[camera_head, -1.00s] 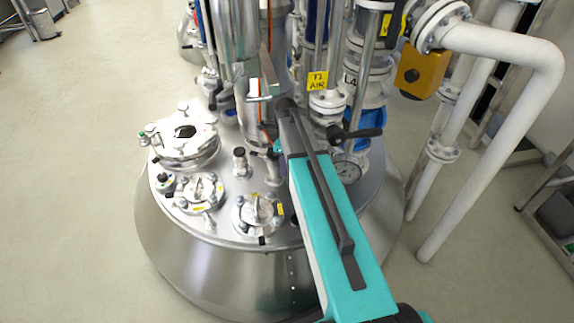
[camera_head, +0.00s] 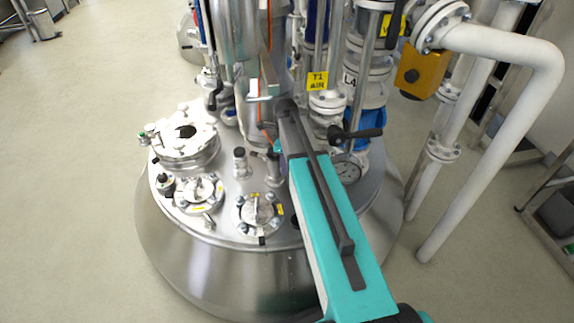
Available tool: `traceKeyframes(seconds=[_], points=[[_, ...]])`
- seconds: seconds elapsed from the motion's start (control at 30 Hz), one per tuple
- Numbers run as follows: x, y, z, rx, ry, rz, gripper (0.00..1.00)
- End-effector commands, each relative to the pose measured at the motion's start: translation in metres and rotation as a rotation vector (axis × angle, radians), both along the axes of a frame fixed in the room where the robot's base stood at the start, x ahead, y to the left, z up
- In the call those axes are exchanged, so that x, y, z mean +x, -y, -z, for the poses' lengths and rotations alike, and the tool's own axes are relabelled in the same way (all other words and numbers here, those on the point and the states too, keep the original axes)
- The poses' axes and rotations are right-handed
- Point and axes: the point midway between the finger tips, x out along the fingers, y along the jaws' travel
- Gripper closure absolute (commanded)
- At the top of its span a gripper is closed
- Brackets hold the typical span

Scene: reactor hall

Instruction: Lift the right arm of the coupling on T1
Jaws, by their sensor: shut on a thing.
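The yellow T1 AIR label (camera_head: 317,80) hangs above the steel lid of the vessel (camera_head: 222,225). My teal arm reaches in from the lower right and ends among the pipes left of the label. My gripper (camera_head: 266,128) is at the arm's far end, mostly hidden by my own wrist and by the steel pipework. It is shut on a small part there, which I take to be the right arm of the coupling. A silver lever-like bar (camera_head: 260,98) shows just left of my wrist. The coupling's exact shape and the grip on it are hidden.
A black-handled valve (camera_head: 355,133) and a round gauge (camera_head: 347,170) stand close right of my arm. A round hatch (camera_head: 185,148) and bolted ports (camera_head: 258,210) sit on the lid at left. White pipes (camera_head: 490,140) and a yellow box (camera_head: 421,70) stand at right.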

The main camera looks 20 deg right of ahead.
Motion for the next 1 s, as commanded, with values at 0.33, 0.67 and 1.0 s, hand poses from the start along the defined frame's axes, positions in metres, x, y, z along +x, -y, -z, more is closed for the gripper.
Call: traceKeyframes(seconds=[0.33, 0.67, 1.0], points=[[-0.0019, -0.0015, 0.0003, 0.004, -0.005, -0.001, 1.0], [-0.0021, -0.0016, 0.0004, 0.004, -0.006, -0.001, 0.76], [-0.001, -0.0004, 0.0001, 0.002, -0.002, 0.0, 0.66]])
